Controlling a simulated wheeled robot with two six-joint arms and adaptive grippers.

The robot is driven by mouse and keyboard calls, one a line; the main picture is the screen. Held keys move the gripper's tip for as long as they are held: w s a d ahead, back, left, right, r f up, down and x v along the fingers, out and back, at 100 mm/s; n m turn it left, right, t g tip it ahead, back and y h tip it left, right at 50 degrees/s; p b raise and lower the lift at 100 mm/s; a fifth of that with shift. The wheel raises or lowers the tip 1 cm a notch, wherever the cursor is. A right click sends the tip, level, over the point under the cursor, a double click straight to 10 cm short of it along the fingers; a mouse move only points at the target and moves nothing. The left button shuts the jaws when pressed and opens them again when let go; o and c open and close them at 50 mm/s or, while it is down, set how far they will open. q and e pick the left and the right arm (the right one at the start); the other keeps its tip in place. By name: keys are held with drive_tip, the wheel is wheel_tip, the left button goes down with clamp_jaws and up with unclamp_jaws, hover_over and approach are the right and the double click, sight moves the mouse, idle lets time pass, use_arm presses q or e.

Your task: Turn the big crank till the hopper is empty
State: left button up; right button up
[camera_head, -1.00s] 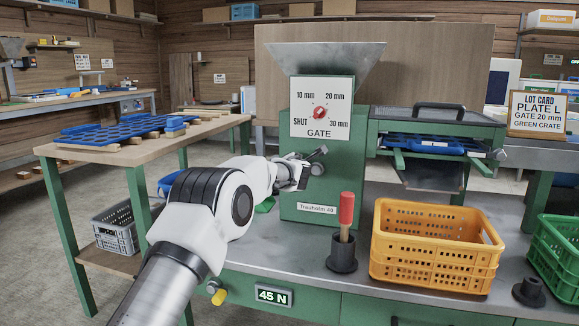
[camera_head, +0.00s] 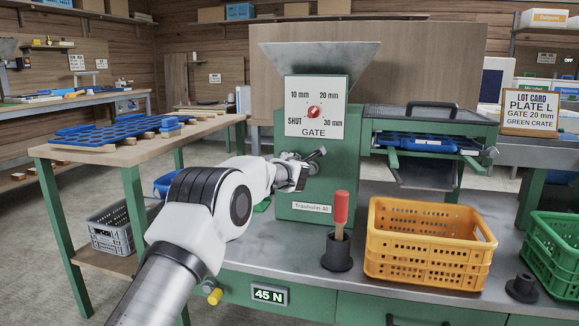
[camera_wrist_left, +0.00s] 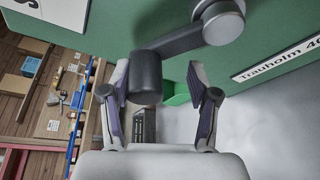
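The green mill (camera_head: 300,190) stands on the metal bench with a grey hopper (camera_head: 320,62) on top. The hopper's inside is hidden. The crank (camera_head: 318,154) is on the mill's front, low on the left; in the left wrist view its arm (camera_wrist_left: 178,42) runs from a round hub down-left to a dark handle (camera_wrist_left: 146,78). My left gripper (camera_head: 291,172) is at the crank. In the left wrist view its fingers (camera_wrist_left: 157,95) stand apart on either side of the handle, with a gap at the right finger; the handle is close to the left one. My right gripper is out of view.
A red-handled tool (camera_head: 340,208) stands in a black holder before the mill. An orange crate (camera_head: 425,262) and a green crate (camera_head: 552,262) are to the right. A lot card (camera_head: 530,112) reads Plate L, gate 20 mm, green crate. A display (camera_head: 269,295) reads 45 N.

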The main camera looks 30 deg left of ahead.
use_arm(q)
drive_tip(key=shift+a, duration=0.15)
idle(0.3)
drive_tip(key=shift+s+r, duration=0.1)
drive_tip(key=shift+s+d, duration=0.2)
drive_tip(key=shift+s, duration=0.1)
drive_tip(key=v, duration=1.1)
drive_tip(key=shift+d, duration=0.15)
